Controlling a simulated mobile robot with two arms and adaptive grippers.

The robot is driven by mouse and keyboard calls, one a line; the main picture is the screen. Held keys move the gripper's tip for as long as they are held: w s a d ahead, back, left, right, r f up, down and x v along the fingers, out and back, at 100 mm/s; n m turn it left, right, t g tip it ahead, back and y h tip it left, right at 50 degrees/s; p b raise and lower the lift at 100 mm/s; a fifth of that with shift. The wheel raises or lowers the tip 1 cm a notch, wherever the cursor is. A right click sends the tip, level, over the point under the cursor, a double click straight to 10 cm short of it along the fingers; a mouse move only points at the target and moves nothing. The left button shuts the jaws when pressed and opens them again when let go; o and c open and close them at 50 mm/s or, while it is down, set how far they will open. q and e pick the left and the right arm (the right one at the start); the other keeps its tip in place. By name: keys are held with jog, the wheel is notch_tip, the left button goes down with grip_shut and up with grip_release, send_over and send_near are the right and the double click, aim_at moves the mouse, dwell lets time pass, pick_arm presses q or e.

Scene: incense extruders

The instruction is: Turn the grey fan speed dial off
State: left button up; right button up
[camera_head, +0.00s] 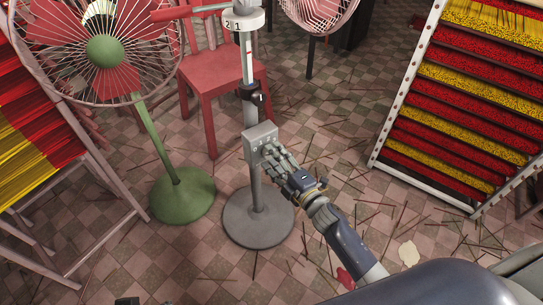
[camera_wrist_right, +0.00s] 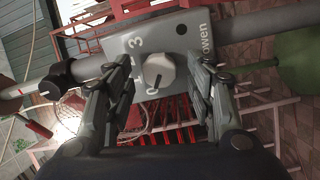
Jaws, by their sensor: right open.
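The grey dial (camera_wrist_right: 158,72) is a round knob on a grey control box (camera_wrist_right: 128,50), with 3 and other digits printed beside it. A dark mark shows near the knob's lower edge in the right wrist view; I cannot tell its exact setting. In the head view the control box (camera_head: 251,147) is on a grey fan pole. My right gripper (camera_head: 272,157) is in front of the box and hides the dial there. In the right wrist view its open fingers (camera_wrist_right: 162,88) are either side of the dial, with visible gaps. My left gripper is not in view.
A green fan (camera_head: 175,195) stands left of the pole, beside a red chair (camera_head: 215,75). The pole has a round grey base (camera_head: 258,218). A rack of red and yellow incense (camera_head: 402,95) stands at right. Loose sticks lie on the tiled floor (camera_head: 330,150).

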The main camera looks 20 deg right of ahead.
jog(key=v, duration=1)
jog(key=shift+s, duration=0.35)
jog(key=shift+d, duration=0.15)
